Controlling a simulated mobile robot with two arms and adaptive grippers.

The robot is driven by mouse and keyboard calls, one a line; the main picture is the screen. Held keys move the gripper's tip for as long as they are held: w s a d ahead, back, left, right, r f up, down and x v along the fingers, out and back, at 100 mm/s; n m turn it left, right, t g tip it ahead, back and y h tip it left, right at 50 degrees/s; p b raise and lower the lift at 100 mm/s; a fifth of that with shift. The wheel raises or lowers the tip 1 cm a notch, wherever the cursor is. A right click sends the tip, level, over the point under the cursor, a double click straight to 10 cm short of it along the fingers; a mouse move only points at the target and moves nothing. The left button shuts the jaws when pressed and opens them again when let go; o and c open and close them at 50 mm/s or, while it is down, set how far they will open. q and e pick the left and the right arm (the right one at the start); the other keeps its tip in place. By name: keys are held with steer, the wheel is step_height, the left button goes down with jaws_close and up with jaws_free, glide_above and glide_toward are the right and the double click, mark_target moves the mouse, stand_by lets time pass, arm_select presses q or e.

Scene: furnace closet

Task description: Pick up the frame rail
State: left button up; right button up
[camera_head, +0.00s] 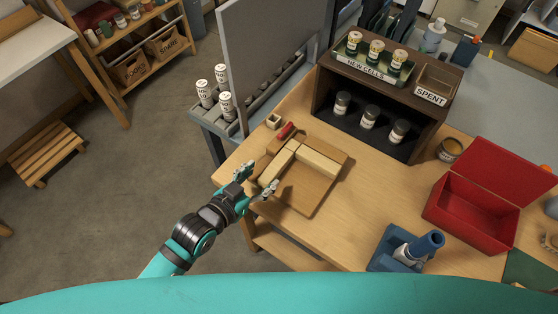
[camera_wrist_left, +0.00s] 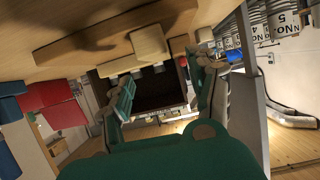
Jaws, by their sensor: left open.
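Pale wooden frame rails lie on a brown wooden board (camera_head: 316,196) on the workbench. One rail (camera_head: 317,158) runs along the board's far edge. Another rail (camera_head: 276,168) runs along its left side and meets the first at a corner. I cannot tell which one the task means. My left gripper (camera_head: 262,180) is open and empty, just left of the left-side rail, its fingers pointing toward the board. In the left wrist view, a pale wooden block (camera_wrist_left: 150,45) shows above and between the open fingers (camera_wrist_left: 163,90). My right gripper is out of view.
A red-handled tool (camera_head: 286,131) and a small pale block (camera_head: 273,121) lie behind the board. A dark shelf (camera_head: 367,120) with jars stands beyond. An open red box (camera_head: 470,209) and a blue holder (camera_head: 397,262) are to the right. A grey upright panel (camera_head: 262,60) rises at back left.

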mark_target(277, 163)
arm_select(q)
steer(key=shift+x, duration=1.15)
steer(key=shift+w+d+p, duration=0.2)
steer(key=shift+w+p, duration=0.05)
steer(key=shift+p, duration=0.1)
steer(key=p+x, duration=0.1)
steer(key=x, duration=0.2)
steer(key=shift+w+d, duration=0.25)
steer(key=shift+d, duration=0.05)
steer(key=shift+w+d+f, duration=0.25)
steer(key=shift+w, duration=0.1)
steer(key=shift+s, duration=0.1)
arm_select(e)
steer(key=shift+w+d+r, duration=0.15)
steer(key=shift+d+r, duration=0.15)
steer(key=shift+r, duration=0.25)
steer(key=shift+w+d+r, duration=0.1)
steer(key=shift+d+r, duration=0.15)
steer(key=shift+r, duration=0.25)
arm_select(q)
steer(key=c, duration=0.7)
jaws_close()
steer(key=shift+a, duration=0.1)
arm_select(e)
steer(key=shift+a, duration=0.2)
arm_select(q)
steer(key=shift+r, duration=0.1)
